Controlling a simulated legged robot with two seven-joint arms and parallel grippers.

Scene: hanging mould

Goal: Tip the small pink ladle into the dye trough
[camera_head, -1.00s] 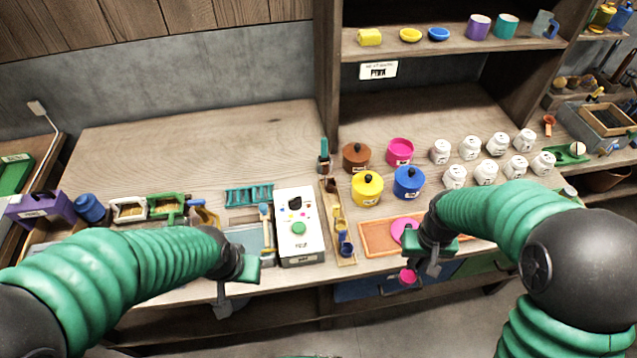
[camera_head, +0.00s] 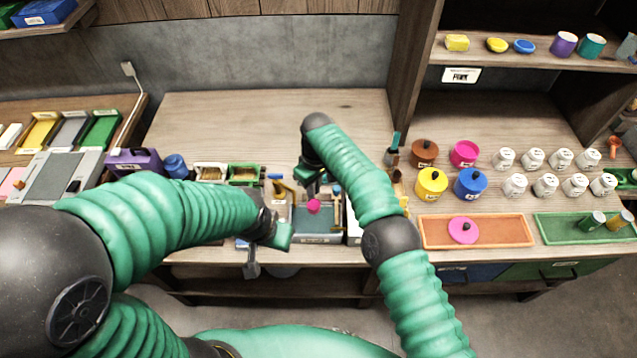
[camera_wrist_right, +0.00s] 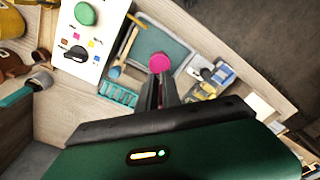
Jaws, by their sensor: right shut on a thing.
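My right gripper (camera_head: 313,188) is shut on the small pink ladle (camera_head: 314,206), whose round pink end sticks out below the fingers. The ladle also shows in the right wrist view (camera_wrist_right: 160,62), just beyond the fingertips (camera_wrist_right: 159,88). The grey-blue trough (camera_head: 318,228) lies beneath; it shows in the right wrist view too (camera_wrist_right: 176,52). The pink end appears over the trough, apart from its floor. I cannot tell its tilt or what it contains. My left gripper (camera_head: 266,248) hangs at the bench's front edge, left of the trough; its jaw opening is unclear.
A white control box (camera_wrist_right: 86,38) stands beside the trough, mostly hidden by my right arm in the head view. A teal rack (camera_wrist_right: 118,94) is near the trough. The magenta pot (camera_head: 464,153) stands uncovered; a pink lid (camera_head: 463,231) lies on the orange tray (camera_head: 505,230).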

